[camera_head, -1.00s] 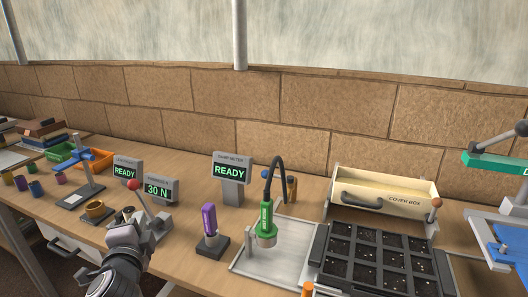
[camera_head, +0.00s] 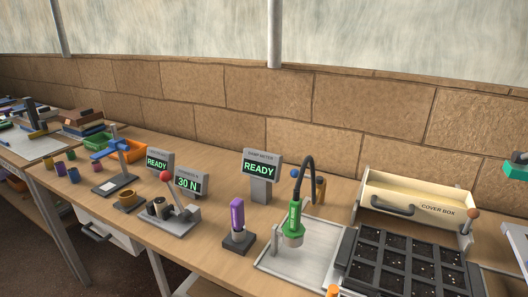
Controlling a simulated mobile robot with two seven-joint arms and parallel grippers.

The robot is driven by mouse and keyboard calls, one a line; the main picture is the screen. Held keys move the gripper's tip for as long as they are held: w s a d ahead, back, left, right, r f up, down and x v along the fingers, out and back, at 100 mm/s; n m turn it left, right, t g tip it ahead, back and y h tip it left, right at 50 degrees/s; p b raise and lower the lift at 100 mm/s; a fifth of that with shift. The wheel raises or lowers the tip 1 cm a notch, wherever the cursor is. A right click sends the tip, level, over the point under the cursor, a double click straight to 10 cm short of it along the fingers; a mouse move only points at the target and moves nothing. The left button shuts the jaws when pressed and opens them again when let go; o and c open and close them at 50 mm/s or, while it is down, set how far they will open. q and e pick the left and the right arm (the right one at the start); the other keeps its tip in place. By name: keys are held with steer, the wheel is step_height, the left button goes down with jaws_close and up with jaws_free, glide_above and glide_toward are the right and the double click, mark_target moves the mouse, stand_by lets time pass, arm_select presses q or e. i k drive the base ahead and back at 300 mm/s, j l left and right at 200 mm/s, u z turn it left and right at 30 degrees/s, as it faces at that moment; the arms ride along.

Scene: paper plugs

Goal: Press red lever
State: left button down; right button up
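The red lever knob (camera_head: 166,176) tops a slanted metal arm on a small grey press (camera_head: 177,218) on the workbench. The lever stands raised and leans up to the left. A display reading "30 N" (camera_head: 188,183) is just behind it. Neither of my grippers shows in the head view now.
A brown ring-shaped pot (camera_head: 129,199) and a blue-armed stand (camera_head: 117,168) are left of the press. A purple tool in a dark base (camera_head: 237,226) and a green-handled device (camera_head: 293,222) are to its right. A seed tray (camera_head: 408,262) and cover box (camera_head: 417,200) stand further right.

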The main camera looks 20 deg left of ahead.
mark_target(166, 176)
steer(key=u, duration=1.2)
